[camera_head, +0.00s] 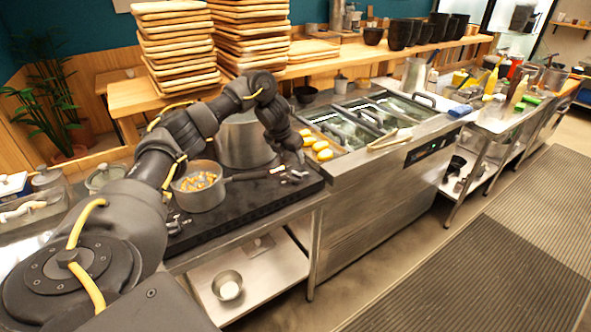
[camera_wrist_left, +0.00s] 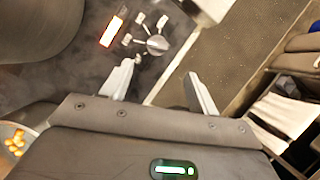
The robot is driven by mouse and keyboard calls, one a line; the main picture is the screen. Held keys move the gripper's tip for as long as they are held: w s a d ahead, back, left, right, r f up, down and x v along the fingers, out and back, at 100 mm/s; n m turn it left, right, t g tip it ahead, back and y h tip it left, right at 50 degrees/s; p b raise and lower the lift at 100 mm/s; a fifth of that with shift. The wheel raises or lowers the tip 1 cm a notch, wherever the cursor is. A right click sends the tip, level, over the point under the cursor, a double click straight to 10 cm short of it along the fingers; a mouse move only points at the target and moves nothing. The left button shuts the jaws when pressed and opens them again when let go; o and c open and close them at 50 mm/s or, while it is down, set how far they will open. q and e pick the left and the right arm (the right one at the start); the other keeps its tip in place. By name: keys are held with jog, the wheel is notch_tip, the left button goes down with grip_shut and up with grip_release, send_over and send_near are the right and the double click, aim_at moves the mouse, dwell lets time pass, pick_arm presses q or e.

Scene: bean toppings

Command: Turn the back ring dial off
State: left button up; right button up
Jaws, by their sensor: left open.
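A cluster of metal dials (camera_wrist_left: 157,45) sits on the dark stove top (camera_wrist_left: 85,85) in the left wrist view, beside a glowing orange-white light (camera_wrist_left: 110,30). I cannot tell which is the back ring dial. The cluster also shows small at the right end of the black stove (camera_head: 245,200) in the head view. My left gripper (camera_wrist_left: 158,69) is open and empty. Its two pale fingers point toward the dials, and the round knob lies just beyond the gap between them. In the head view my left gripper (camera_head: 294,166) hangs just above the stove's right end. My right gripper is not in view.
A saucepan with orange-brown food (camera_head: 198,196) stands on the stove, its handle reaching toward the dials. A large steel pot (camera_head: 240,142) stands behind it. A metal bowl (camera_head: 228,286) is on the shelf below.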

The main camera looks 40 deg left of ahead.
pick_arm(q)
jog(key=b, duration=0.3)
send_over(297, 174)
jog(key=s, duration=0.3)
jog(key=f, duration=0.5)
jog(key=shift+w+d+f, duration=0.1)
jog(key=shift+w+f, duration=0.15)
jog(key=shift+f, duration=0.05)
jog(key=shift+x, duration=2.2)
jog(key=shift+w, duration=0.15)
